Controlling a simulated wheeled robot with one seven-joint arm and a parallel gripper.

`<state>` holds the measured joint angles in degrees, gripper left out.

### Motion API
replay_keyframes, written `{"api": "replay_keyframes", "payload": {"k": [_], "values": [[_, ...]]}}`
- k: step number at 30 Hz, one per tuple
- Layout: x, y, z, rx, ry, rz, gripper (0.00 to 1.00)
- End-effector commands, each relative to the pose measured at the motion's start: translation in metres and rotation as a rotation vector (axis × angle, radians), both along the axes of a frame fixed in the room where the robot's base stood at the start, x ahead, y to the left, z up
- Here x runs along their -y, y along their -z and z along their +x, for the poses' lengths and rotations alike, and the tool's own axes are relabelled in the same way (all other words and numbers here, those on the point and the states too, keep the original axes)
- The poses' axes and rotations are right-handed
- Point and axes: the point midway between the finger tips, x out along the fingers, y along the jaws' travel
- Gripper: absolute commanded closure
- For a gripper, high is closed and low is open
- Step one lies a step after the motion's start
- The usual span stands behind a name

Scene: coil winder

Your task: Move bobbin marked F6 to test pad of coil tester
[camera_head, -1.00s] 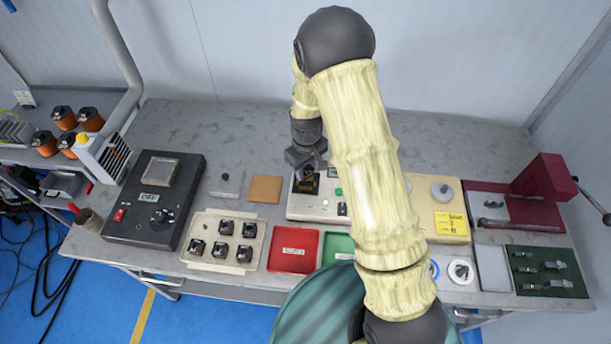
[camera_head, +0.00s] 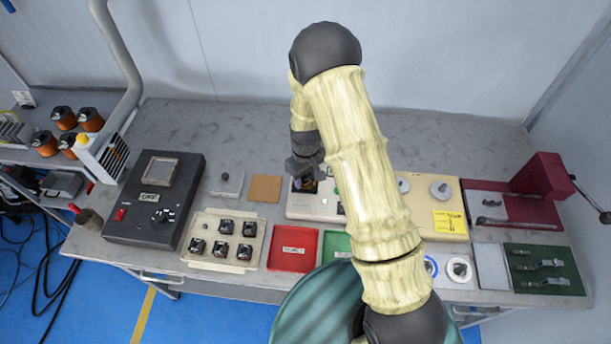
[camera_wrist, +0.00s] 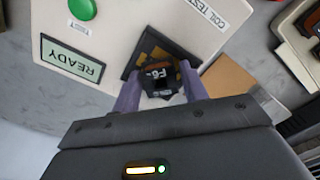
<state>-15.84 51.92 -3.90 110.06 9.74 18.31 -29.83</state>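The black bobbin marked F6 (camera_wrist: 160,78) sits between the two fingers of my gripper (camera_wrist: 161,80) in the wrist view, its label facing the camera. The fingers lie against its sides. The coil tester (camera_wrist: 108,25) is a pale box with a green button and a READY display. Its dark test pad (camera_wrist: 133,62) shows around and behind the bobbin; I cannot tell whether the bobbin touches it. In the head view my gripper (camera_head: 305,172) is over the left part of the coil tester (camera_head: 322,207), and the bobbin is mostly hidden.
A beige tray (camera_head: 200,258) with several bobbins stands at the front left. A red tray (camera_head: 293,250) and a green tray (camera_head: 338,243) are in front of the tester. A brown pad (camera_head: 265,188) lies to its left. A dark control box (camera_head: 130,225) reads OFF.

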Motion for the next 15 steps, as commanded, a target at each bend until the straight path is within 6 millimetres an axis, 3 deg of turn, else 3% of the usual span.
{"api": "replay_keyframes", "payload": {"k": [8,15], "values": [[0.000,-0.008,0.001,0.002,0.000,0.000,0.57],[0.000,-0.038,0.001,0.004,0.000,0.001,0.57]]}}
